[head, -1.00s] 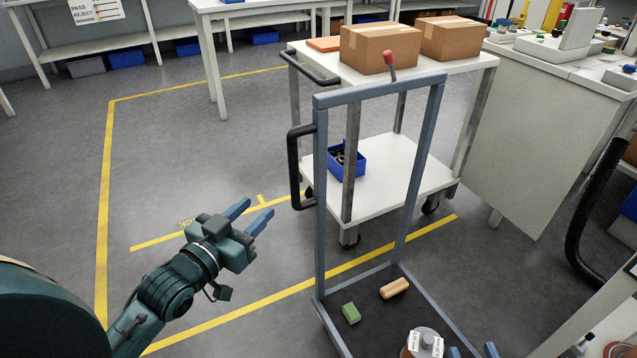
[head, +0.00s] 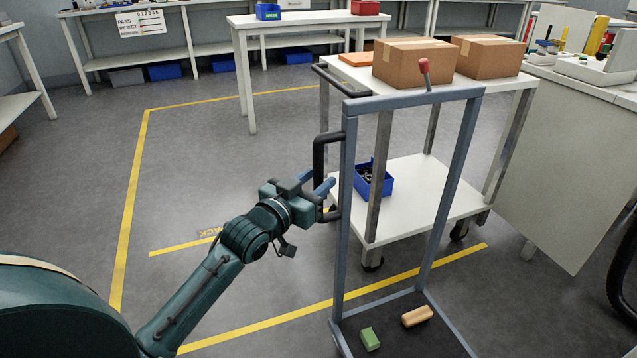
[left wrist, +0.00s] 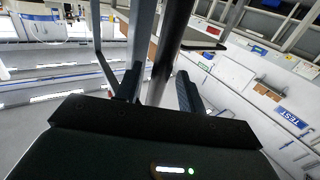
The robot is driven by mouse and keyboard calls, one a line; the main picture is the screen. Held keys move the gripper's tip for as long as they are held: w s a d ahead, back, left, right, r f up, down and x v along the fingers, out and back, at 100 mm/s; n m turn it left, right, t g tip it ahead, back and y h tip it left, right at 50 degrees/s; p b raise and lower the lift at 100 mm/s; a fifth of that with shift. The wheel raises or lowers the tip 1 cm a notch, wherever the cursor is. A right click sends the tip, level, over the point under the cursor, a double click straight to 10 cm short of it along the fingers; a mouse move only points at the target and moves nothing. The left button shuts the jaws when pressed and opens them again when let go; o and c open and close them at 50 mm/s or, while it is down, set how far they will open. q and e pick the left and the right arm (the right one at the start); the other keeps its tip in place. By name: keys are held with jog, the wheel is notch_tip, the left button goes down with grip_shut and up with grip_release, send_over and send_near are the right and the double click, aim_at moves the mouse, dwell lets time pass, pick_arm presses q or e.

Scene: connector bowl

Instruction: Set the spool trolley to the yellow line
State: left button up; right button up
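The spool trolley is a tall blue-grey frame (head: 348,240) on a dark base plate (head: 395,343). A black handle (head: 319,152) is on its left post. My left gripper (head: 327,186) is at the handle's lower half. In the left wrist view its two fingers (left wrist: 160,90) stand apart, with a dark bar (left wrist: 168,50) between them; contact cannot be told. A yellow line (head: 270,322) runs on the floor left of the trolley and continues behind it. The trolley's lower front is cut off. My right gripper is not in view.
A white cart (head: 430,210) with cardboard boxes (head: 413,65) and a blue bin (head: 374,180) stands close behind the frame. A green block (head: 370,338) and a tan block (head: 417,316) lie on the base. A grey cabinet (head: 565,160) is at right. The floor at left is clear.

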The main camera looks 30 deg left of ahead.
pick_arm(q)
jog(key=shift+w+d, duration=0.1)
jog(key=shift+w, duration=0.55)
jog(key=shift+c, duration=0.5)
grip_shut()
